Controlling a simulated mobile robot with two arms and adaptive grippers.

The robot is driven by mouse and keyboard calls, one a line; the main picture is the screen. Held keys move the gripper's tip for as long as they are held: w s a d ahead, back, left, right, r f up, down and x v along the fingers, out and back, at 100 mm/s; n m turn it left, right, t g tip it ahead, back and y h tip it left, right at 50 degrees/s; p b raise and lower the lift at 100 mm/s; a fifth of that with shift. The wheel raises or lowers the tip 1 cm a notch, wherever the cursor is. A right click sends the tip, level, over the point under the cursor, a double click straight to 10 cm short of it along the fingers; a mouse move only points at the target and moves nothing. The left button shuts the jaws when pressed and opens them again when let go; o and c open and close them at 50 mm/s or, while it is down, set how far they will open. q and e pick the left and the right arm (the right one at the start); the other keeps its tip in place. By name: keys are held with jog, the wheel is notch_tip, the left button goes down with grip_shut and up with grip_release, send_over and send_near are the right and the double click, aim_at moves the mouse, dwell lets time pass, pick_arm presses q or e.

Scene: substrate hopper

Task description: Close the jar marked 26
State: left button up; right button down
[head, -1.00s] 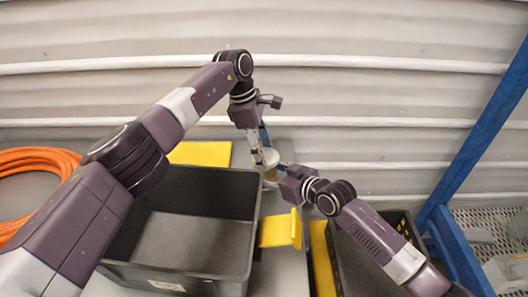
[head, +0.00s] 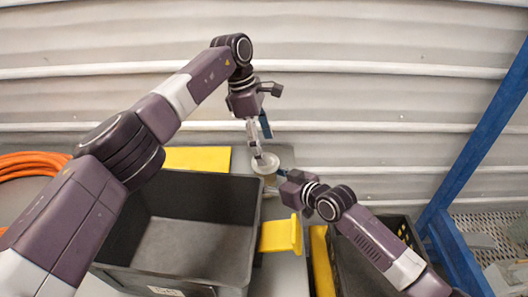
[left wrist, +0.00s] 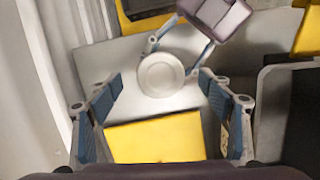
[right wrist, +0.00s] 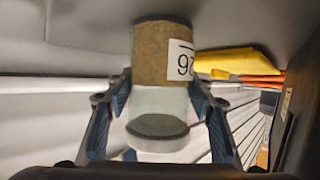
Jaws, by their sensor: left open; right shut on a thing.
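The jar (head: 268,177) stands upright behind the grey bin in the head view. In the right wrist view the jar (right wrist: 163,60) appears inverted, with brown filling, a clear upper part and a label reading 26. My right gripper (head: 275,180) is shut around its sides. In the left wrist view a pale round lid (left wrist: 161,75) lies over the jar's top; I cannot tell whether it is tight. My left gripper (head: 258,150) is open just above the lid, pointing down. Its two blue-padded fingers (left wrist: 162,112) stand wide apart, touching nothing in that view.
A large empty grey bin (head: 250,268) stands in front of the jar. Orange hose (head: 30,163) is coiled at left. A blue post (head: 480,140) rises at right.

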pick_arm(q)
jog(key=o, duration=0.6)
jog(key=v, duration=1.2)
pick_arm(e)
jog(key=c, duration=0.9)
grip_release()
jog(key=shift+o, duration=0.2)
